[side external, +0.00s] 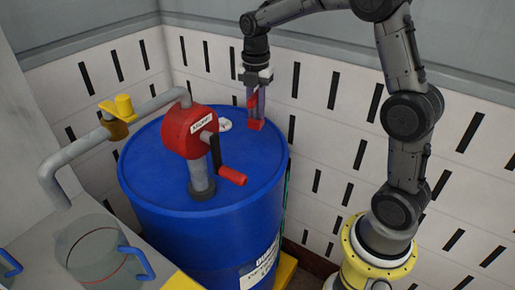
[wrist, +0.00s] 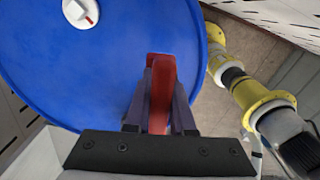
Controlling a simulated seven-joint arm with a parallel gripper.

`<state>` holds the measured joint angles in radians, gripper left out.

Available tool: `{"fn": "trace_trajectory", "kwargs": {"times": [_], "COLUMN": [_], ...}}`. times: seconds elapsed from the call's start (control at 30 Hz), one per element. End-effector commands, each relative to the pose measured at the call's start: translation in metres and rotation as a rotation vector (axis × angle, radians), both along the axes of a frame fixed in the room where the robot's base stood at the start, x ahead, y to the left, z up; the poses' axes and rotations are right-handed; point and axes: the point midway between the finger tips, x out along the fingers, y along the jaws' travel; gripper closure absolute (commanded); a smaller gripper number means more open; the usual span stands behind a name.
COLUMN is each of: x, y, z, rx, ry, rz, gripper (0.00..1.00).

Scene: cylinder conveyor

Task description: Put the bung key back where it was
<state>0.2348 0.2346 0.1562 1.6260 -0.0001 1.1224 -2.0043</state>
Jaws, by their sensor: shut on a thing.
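The red bung key (side external: 256,125) is held upright in my gripper (side external: 259,103), above the far right part of the blue drum's lid. In the wrist view, the bung key (wrist: 161,92) stands between the two dark fingers of my gripper (wrist: 160,115), which are shut on it. The blue drum (side external: 205,235) stands upright, and its lid (wrist: 110,70) fills much of the wrist view. A white round bung (side external: 225,125) sits on the lid left of the key. It also shows in the wrist view (wrist: 82,12) with a red mark. I cannot tell whether the key touches the lid.
A red hand-crank pump (side external: 190,132) rises from the lid, its crank handle (side external: 231,176) pointing right. A grey pipe (side external: 75,155) with a yellow valve (side external: 124,107) runs left. A clear jug (side external: 95,250) stands lower left. Slotted wall panels (side external: 335,110) stand close behind the drum.

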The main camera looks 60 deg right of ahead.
Motion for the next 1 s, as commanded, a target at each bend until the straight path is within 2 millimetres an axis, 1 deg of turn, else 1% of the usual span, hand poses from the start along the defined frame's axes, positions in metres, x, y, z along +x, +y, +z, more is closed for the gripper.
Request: {"fn": "trace_trajectory", "kwargs": {"times": [0.03, 0.1, 0.2, 0.3, 0.4, 0.5, 0.57, 0.67, 0.77, 1.0], "x": [-0.020, -0.044, -0.077, -0.104, -0.124, -0.136, -0.138, -0.133, -0.117, -0.065], "y": [0.004, 0.009, 0.017, 0.023, 0.027, 0.030, 0.030, 0.029, 0.025, 0.012], "z": [0.008, 0.014, 0.022, 0.028, 0.034, 0.040, 0.046, 0.048, 0.041, 0.017], "rx": [-0.001, -0.001, 0.000, 0.000, 0.000, 0.000, 0.000, 0.001, 0.001, 0.001], "ry": [-0.004, -0.004, -0.004, -0.004, -0.002, -0.003, -0.002, 0.003, 0.006, 0.005], "rz": [-0.044, -0.100, -0.162, -0.195, -0.199, -0.199, -0.199, -0.199, -0.199, -0.198], "gripper": [1.00, 1.00, 1.00, 1.00, 1.00, 1.00, 1.00, 1.00, 1.00, 1.00]}}
